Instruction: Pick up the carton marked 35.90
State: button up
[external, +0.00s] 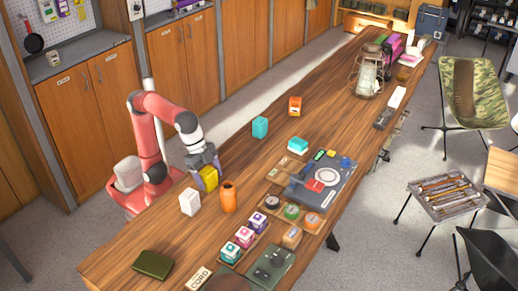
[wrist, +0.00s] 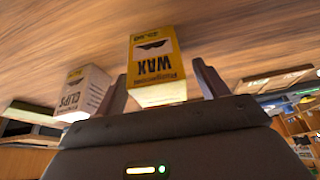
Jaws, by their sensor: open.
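A yellow carton (external: 209,178) stands on the wooden counter in front of my gripper (external: 206,169). In the wrist view the yellow carton (wrist: 157,62) appears upside down, reads WAX and has a small price mark too blurred to read surely. My open fingers show on either side of its near end, with gaps left and right; I cannot tell how deep it sits between them. A white carton (external: 190,201) reading CLIPS stands close by; it also shows in the wrist view (wrist: 82,90), left of the left finger. I see no price on it.
An orange jar (external: 229,197) stands right of the yellow carton. A teal carton (external: 260,127) and an orange carton (external: 295,106) stand farther back. A dark green box (external: 153,264) lies at the front. Small boxes, tins and a grey case (external: 335,185) fill the right side.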

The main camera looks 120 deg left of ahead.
aim_at(209, 172)
jog(key=shift+w+f, duration=0.1)
jog(key=shift+f, duration=0.15)
jog(key=c, duration=1.1)
jog(key=shift+c, duration=0.2)
jog(key=shift+r, duration=0.1)
notch_tip(209, 172, up, 20)
jog(key=p, duration=0.3)
